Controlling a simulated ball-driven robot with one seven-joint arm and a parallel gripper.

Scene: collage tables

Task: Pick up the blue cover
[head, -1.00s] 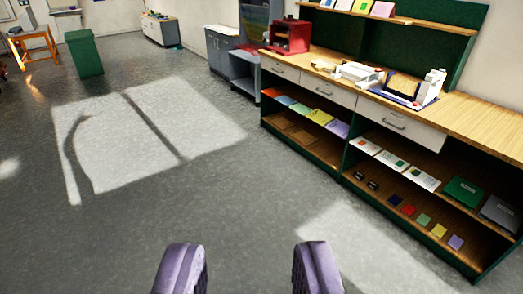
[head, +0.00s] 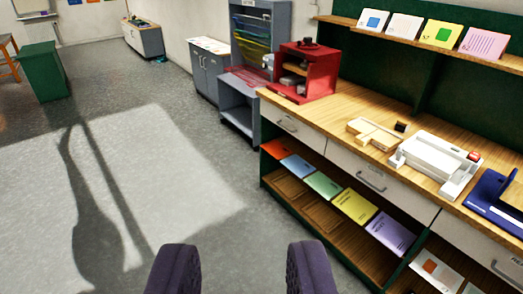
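A row of flat covers lies on the shelf under the drawers of the wooden counter, right of centre. The blue cover (head: 297,165) is second from the left, between a red-orange cover (head: 274,149) and a green cover (head: 322,185). A yellow cover (head: 354,206) and a purple cover (head: 391,232) lie further right. My gripper (head: 242,268) is at the bottom of the view, its two purple fingers wide apart with nothing between them. It is well short of the shelf and touches nothing.
The counter (head: 335,105) holds a red cabinet (head: 303,72), a wooden block piece, a white machine (head: 436,163) and a dark blue device (head: 492,200). White drawers front it. Grey cabinets stand beyond. A green box (head: 42,72) is far left. The floor (head: 150,190) is clear.

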